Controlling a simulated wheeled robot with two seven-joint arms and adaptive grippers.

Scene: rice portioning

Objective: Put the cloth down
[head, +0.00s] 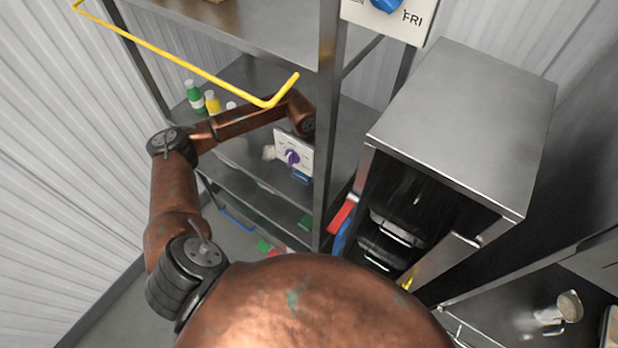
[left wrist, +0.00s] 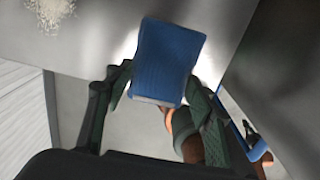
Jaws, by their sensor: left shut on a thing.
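My left gripper (left wrist: 160,82) is shut on a folded blue cloth (left wrist: 168,55), with a dark green finger on each side of it in the left wrist view. The cloth overlaps a grey metal shelf surface (left wrist: 100,38) and its edge; I cannot tell if it touches the surface. In the head view my left arm reaches into the metal shelving, and its gripper is hidden there. A small blue patch (head: 301,177) below the dial plate may be the cloth. My right gripper is in neither view.
A pile of white grains (left wrist: 50,10) lies on the shelf. In the head view, green (head: 194,95) and yellow (head: 212,102) bottles stand at the rack's back left. A yellow rail (head: 180,62) crosses above my arm. A steel cabinet (head: 465,110) stands to the right.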

